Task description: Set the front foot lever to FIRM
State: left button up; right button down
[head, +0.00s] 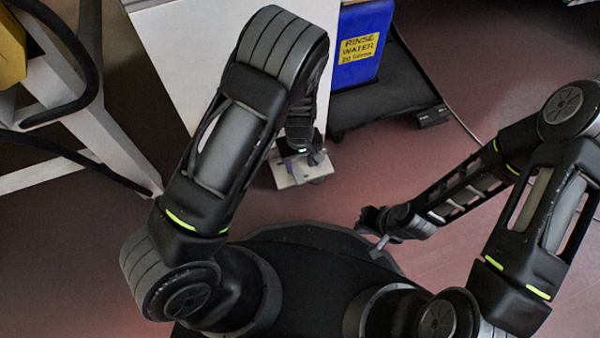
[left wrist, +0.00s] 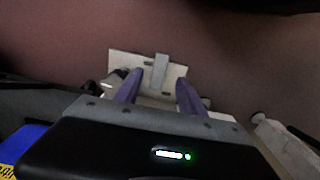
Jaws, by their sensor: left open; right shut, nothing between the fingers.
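A pale foot lever plate (head: 287,175) sits low by the floor, at the foot of a white cabinet. In the left wrist view the plate (left wrist: 120,62) shows a short grey lever (left wrist: 160,72) on it. I cannot read any FIRM marking. My left gripper (head: 312,159) is over the plate in the head view, its tips partly hidden by my arm. In the left wrist view its purple fingers (left wrist: 158,92) are open, one to each side of the lever's line; contact cannot be told. My right gripper (head: 377,243) is shut and empty, well right of the plate.
The white cabinet (head: 190,60) stands behind my left arm. A blue rinse water container (head: 362,62) stands on a black platform (head: 385,105), with a small black box (head: 433,116) and a cable beside it. A pale frame (head: 60,110) with black hoses is at left. Floor at right is mostly clear.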

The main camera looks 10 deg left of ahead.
aim_at(299, 177)
pick_arm(q)
notch_tip(299, 177, down, 7)
jog(key=b, duration=0.3)
jog(key=shift+f, duration=0.15)
grip_shut()
dwell(0.4)
